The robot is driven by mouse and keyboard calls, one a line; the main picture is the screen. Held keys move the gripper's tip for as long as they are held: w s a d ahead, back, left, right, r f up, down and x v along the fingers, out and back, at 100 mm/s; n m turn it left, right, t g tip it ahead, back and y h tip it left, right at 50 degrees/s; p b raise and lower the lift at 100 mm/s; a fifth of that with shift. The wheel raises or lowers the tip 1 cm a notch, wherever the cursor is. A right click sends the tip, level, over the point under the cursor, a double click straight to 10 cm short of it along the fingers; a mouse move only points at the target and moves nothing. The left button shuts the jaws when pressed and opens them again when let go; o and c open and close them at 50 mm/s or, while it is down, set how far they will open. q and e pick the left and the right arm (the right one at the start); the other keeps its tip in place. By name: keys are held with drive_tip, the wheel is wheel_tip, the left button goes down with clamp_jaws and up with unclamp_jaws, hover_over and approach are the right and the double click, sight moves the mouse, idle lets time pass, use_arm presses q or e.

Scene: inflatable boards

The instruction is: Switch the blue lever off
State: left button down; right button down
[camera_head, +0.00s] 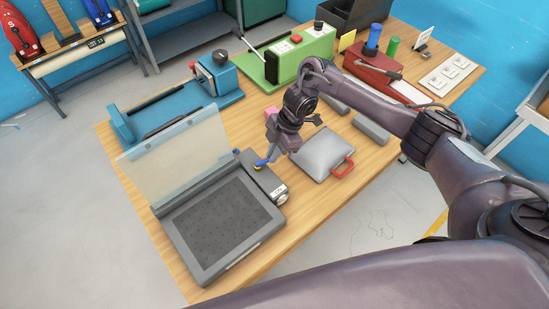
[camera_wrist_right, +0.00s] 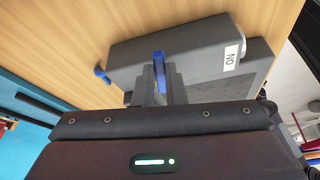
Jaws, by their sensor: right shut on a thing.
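The blue lever (camera_head: 261,163) is on the grey control box at the right side of a flat machine with a dark bed (camera_head: 222,228) and a raised clear lid (camera_head: 180,155). My right gripper (camera_head: 270,151) reaches down from above onto the lever. In the right wrist view, my right gripper's fingers (camera_wrist_right: 166,84) are closed around an upright blue lever piece (camera_wrist_right: 159,66); they partly hide it. Another blue piece (camera_wrist_right: 102,75) sticks out at the box's left end there. A white label (camera_wrist_right: 232,52) is on the other end. My left gripper is not in view.
A grey bag-like pad with a red handle (camera_head: 323,152) lies close right of the machine. A blue device (camera_head: 182,108), a green device (camera_head: 296,56) and a red device (camera_head: 372,72) stand farther back. The wooden table's (camera_head: 350,188) right front edge is clear.

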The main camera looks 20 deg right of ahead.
use_arm(q)
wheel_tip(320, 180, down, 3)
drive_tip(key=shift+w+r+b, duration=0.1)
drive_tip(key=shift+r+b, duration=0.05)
drive_tip(key=shift+b, duration=0.5)
use_arm(e)
drive_tip(key=n, duration=0.1)
drive_tip(key=w+n+g, duration=0.1)
drive_tip(key=shift+w+a+n, duration=0.1)
drive_tip(key=shift+a+n, duration=0.1)
drive_tip(key=shift+n, duration=0.2)
drive_tip(key=c, duration=1.5)
unclamp_jaws()
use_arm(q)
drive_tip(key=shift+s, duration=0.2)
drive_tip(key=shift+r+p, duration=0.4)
use_arm(e)
drive_tip(key=v, duration=0.7)
drive_tip(key=shift+r, duration=0.4)
